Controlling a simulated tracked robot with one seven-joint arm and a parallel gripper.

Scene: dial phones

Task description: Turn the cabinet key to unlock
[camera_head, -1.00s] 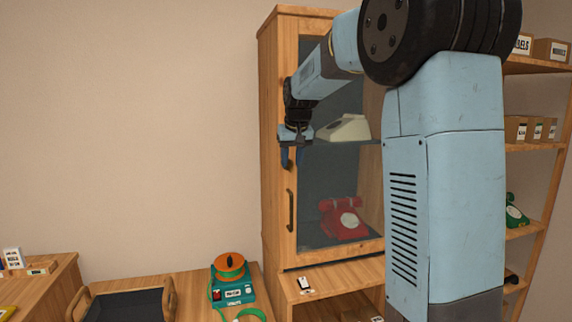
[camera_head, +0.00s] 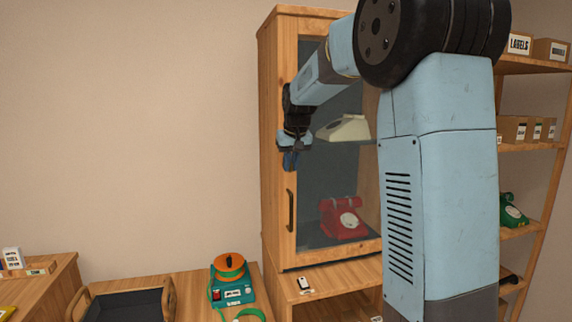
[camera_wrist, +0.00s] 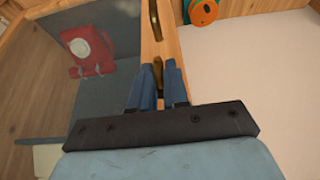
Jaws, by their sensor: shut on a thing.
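The wooden cabinet (camera_head: 268,140) stands upright with its glass door closed. A dark handle (camera_head: 290,210) is on the left of the door frame; the handle also shows in the wrist view (camera_wrist: 155,27). My gripper (camera_head: 290,160) is at the door frame's left stile, above the handle. In the wrist view, my gripper's blue fingers (camera_wrist: 158,80) are closed around a small brass-coloured key (camera_wrist: 158,72) at the stile. The keyhole and most of the key are hidden by the fingers.
Behind the glass are a red phone (camera_head: 342,218) and a cream phone (camera_head: 344,128). Open shelves with boxes (camera_head: 520,128) and a green phone (camera_head: 512,212) stand at the right. A desk with an orange and teal device (camera_head: 232,280) is at lower left.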

